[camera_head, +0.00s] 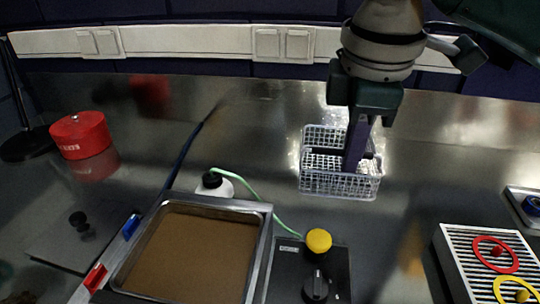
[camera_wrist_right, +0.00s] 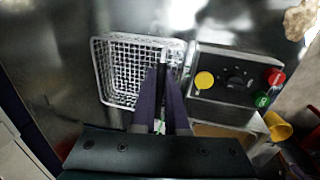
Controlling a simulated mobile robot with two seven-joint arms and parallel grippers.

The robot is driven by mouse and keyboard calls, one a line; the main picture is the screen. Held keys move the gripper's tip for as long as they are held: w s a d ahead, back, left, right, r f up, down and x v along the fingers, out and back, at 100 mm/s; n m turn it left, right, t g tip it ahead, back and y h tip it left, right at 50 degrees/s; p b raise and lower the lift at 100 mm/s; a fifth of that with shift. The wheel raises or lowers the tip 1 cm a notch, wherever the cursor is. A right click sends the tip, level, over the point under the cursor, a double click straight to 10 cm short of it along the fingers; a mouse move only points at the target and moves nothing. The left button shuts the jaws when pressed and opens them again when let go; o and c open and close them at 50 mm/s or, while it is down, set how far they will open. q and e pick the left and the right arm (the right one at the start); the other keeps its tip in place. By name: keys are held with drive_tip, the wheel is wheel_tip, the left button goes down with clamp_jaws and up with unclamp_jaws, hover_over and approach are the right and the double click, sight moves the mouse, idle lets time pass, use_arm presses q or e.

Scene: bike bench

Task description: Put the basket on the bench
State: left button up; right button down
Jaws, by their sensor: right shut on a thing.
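The basket (camera_head: 338,185) is a white wire basket in the right half of the head view, at the metal bench (camera_head: 250,130). My right gripper (camera_head: 352,165) comes down from above with its purple fingers at the basket. In the right wrist view the basket (camera_wrist_right: 122,78) lies beyond the fingertips, and the fingers (camera_wrist_right: 163,80) are shut on its dark handle at the right side. The basket looks about level; whether its base touches the bench is hard to tell. My left gripper is not in view.
A black control box with a yellow button (camera_head: 318,240) is close in front of the basket. A slatted rack (camera_head: 460,262) is right.

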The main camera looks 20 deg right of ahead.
sight(342, 194)
drive_tip(key=x, duration=0.4)
drive_tip(key=s+x, duration=0.1)
drive_tip(key=x, duration=0.1)
drive_tip(key=shift+a+f+b, duration=0.3)
drive_tip(key=shift+a+f, duration=0.1)
drive_tip(key=shift+f, duration=0.1)
drive_tip(key=shift+s+a+b+x, duration=0.15)
drive_tip(key=shift+s+b+x, duration=0.05)
drive_tip(key=shift+x, duration=0.9)
drive_tip(key=shift+s+a+b+x, duration=0.1)
drive_tip(key=shift+s+b+x, duration=0.1)
drive_tip(key=shift+x, duration=0.85)
drive_tip(key=shift+f, duration=0.15)
drive_tip(key=c, duration=0.9)
unclamp_jaws()
drive_tip(key=shift+c, duration=0.2)
